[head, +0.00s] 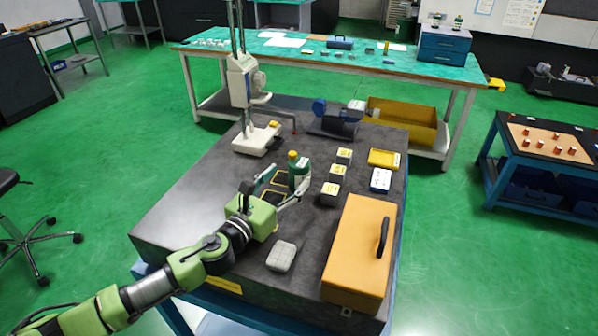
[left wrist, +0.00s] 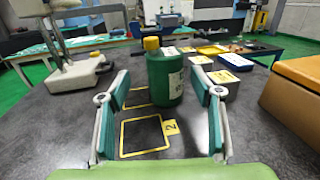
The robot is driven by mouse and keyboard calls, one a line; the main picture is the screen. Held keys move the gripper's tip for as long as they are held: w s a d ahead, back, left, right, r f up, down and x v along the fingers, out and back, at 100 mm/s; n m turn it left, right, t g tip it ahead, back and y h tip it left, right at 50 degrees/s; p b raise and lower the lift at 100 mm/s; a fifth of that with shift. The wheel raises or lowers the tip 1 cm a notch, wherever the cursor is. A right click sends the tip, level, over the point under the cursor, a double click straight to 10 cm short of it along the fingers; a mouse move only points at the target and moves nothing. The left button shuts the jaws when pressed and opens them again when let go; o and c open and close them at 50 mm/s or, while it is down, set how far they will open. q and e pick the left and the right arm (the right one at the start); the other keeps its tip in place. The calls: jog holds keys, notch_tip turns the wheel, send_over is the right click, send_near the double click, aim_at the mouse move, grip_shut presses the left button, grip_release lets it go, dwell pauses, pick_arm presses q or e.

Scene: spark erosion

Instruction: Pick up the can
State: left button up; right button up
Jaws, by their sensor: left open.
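The can is a green cylinder (head: 298,173) with a white label and a yellow cap, standing upright on the dark table. In the left wrist view the can (left wrist: 166,80) stands just beyond and between my fingertips. My left gripper (head: 281,181) is open, its two green-padded fingers pointing toward the can. The gripper also shows in the left wrist view (left wrist: 163,88), with nothing held between its fingers. My right gripper is in neither view.
An orange case (head: 352,255) stands at the table's front right. Several small labelled blocks (head: 336,174) are right of the can. A white stand (head: 257,138) is behind. A grey lump (head: 281,257) lies near my gripper. The table's left part is clear.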

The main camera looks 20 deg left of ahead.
aim_at(293, 176)
pick_arm(q)
jog(key=shift+d+p+x, duration=0.2)
jog(key=shift+p+x, duration=0.1)
jog(key=shift+x, duration=1.1)
jog(key=shift+d+p+x, duration=0.2)
jog(key=shift+p+x, duration=0.1)
jog(key=shift+x, duration=1.05)
jog(key=shift+s+f, duration=0.15)
jog(key=c, duration=1.5)
